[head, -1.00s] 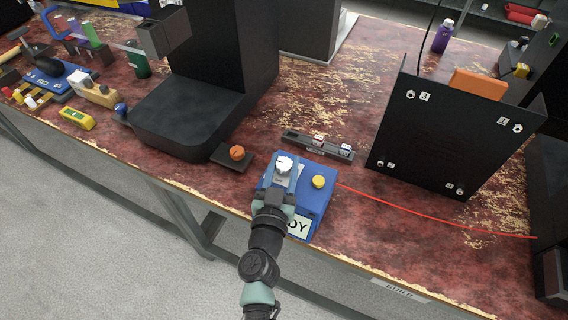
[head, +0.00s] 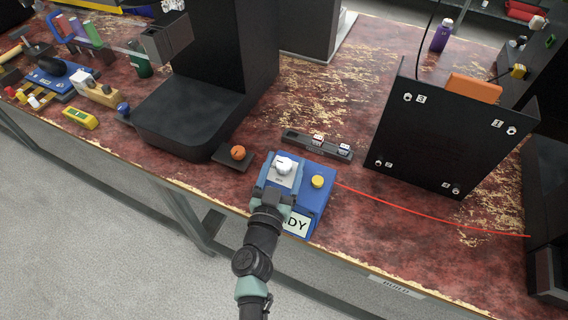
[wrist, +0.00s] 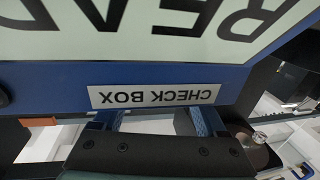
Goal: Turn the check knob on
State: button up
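The blue check box (head: 318,202) sits near the front edge of the bench. On its top are a white knob (head: 284,165) on a light plate and a round yellow button (head: 318,181). My gripper (head: 279,183) is over the knob side of the box, its fingers spread apart with the knob showing just beyond them. I cannot tell whether a finger touches it. In the wrist view the fingers stand apart near the "CHECK BOX" label (wrist: 157,95), and part of a READY panel (wrist: 150,35) shows upside down. The knob is not clearly visible there.
An orange knob on a dark plate (head: 238,153) lies left of the box. A dark rail with small dice-like blocks (head: 318,145) is behind it. A black numbered panel (head: 450,135) stands to the right. A red cable (head: 430,215) runs right across the bench.

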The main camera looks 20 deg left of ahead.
jog(key=s+d+p, duration=0.2)
jog(key=s, duration=1.1)
jog(key=shift+w, duration=0.1)
jog(key=w+a+r+n+t+y+p, duration=0.15)
jog(key=w+r, duration=0.35)
jog(key=r, duration=1.3)
jog(key=w+r+t+y+p, duration=0.3)
jog(key=w+r, duration=0.2)
jog(key=r, duration=1.3)
jog(key=s+d+r+n+t+p, duration=0.1)
jog(key=d+r, duration=0.2)
jog(key=r, duration=0.6)
jog(key=s+d+r+t+p, duration=0.1)
jog(key=d+r+p, duration=0.15)
jog(key=r, duration=0.75)
jog(key=s+d+r+m+t+h, duration=0.1)
jog(key=s+d+r+m+h, duration=0.1)
jog(key=r, duration=0.5)
jog(key=s+d+r+m+t+h+p, duration=0.1)
jog(key=s+d+r+m+t+h, duration=0.1)
jog(key=s+d+r+h, duration=0.3)
jog(key=s+d+r, duration=0.1)
jog(key=d+r, duration=0.2)
jog(key=shift+d+p, duration=0.3)
jog(key=shift+d, duration=0.05)
